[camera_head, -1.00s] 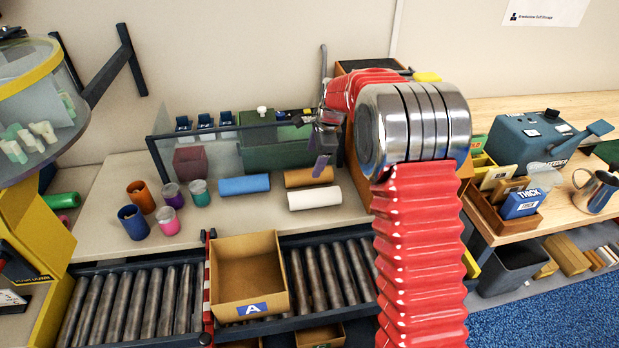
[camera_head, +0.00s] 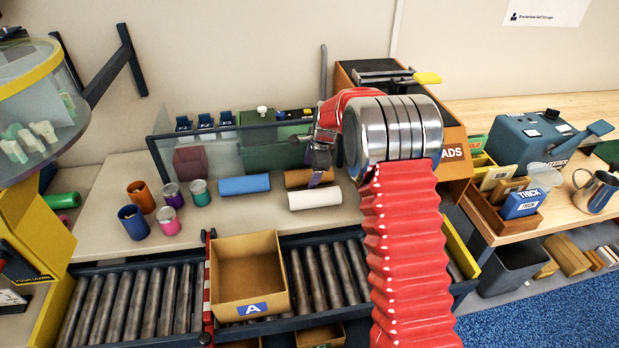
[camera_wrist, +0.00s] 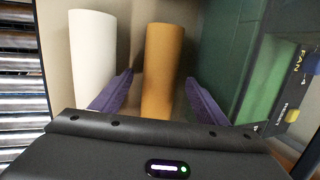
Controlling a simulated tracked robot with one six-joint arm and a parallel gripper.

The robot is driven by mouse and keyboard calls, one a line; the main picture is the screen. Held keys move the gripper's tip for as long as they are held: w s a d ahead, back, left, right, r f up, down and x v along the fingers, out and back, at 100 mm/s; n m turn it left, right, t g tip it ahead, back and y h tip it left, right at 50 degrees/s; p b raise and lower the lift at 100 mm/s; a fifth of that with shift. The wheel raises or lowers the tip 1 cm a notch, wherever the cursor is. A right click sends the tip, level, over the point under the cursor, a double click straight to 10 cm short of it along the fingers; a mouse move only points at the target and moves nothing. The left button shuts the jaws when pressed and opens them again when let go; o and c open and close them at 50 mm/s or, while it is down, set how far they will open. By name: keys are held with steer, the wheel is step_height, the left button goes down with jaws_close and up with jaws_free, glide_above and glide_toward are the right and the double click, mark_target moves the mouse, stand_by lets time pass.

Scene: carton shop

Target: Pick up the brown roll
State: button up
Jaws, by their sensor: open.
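The brown roll (camera_head: 298,178) lies on the light counter, behind the white roll (camera_head: 315,197) and to the right of the blue roll (camera_head: 244,185). My gripper (camera_head: 318,180) hangs over the right end of the brown roll, which it partly hides. In the wrist view the brown roll (camera_wrist: 163,68) lies lengthwise between the two purple fingers of my open gripper (camera_wrist: 158,92). The near end of the roll is hidden by the gripper body. The white roll (camera_wrist: 93,55) is just left of the left finger.
A green machine (camera_head: 262,150) stands close behind the rolls; its side (camera_wrist: 222,60) is near the right finger. An open carton (camera_head: 248,302) sits on the roller conveyor in front. Several cups (camera_head: 134,222) stand at left.

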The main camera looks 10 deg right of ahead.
steer(key=shift+x, duration=0.8)
steer(key=shift+c, duration=0.5)
steer(key=c, duration=1.2)
